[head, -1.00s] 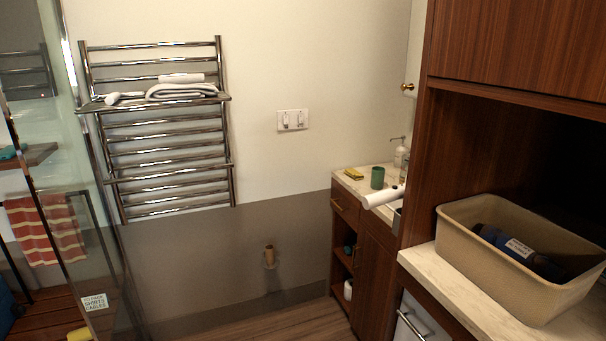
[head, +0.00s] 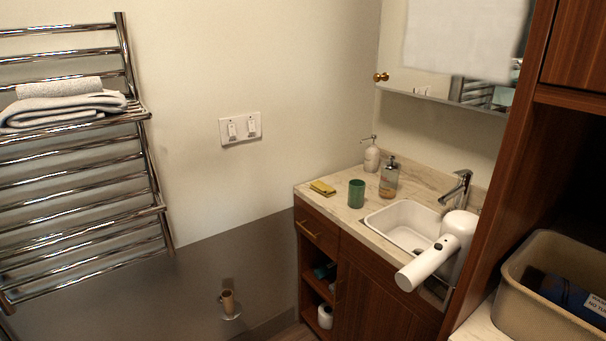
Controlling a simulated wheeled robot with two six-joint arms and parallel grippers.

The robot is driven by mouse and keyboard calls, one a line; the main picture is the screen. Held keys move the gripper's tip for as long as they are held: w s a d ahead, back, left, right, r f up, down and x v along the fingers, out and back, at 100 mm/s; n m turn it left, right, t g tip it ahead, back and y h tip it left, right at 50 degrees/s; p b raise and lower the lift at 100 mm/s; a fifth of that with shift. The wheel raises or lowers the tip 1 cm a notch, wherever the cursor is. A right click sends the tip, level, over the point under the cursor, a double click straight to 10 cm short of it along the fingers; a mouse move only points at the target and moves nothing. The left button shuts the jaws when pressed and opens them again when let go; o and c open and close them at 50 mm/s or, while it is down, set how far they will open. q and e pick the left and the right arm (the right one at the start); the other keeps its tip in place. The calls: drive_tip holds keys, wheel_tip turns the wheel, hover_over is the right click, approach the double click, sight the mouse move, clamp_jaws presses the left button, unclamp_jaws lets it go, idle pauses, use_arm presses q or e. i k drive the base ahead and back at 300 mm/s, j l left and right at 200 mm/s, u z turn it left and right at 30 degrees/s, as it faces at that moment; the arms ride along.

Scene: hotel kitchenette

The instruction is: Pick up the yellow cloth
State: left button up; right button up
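A small flat yellow item (head: 322,187), which looks like the folded yellow cloth, lies near the far left corner of the pale washbasin counter (head: 362,222). It has a darker edge and lies left of a green cup (head: 356,193), with a small gap between them. Neither of my grippers shows in the head view, so their states cannot be seen.
The counter also holds a white dispenser (head: 371,157), a clear soap bottle (head: 389,178) and a white sink (head: 404,224). A white tube-shaped object (head: 430,262) juts out in front. A beige bin (head: 535,315) stands right, a towel rack (head: 150,180) left.

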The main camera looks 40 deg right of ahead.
sight(322, 188)
drive_tip(key=i+z, duration=0.2)
drive_tip(key=i, duration=0.65)
drive_tip(key=i+j+z, duration=0.25)
drive_tip(key=i, duration=0.55)
drive_tip(key=z, duration=0.45)
drive_tip(key=i, duration=0.05)
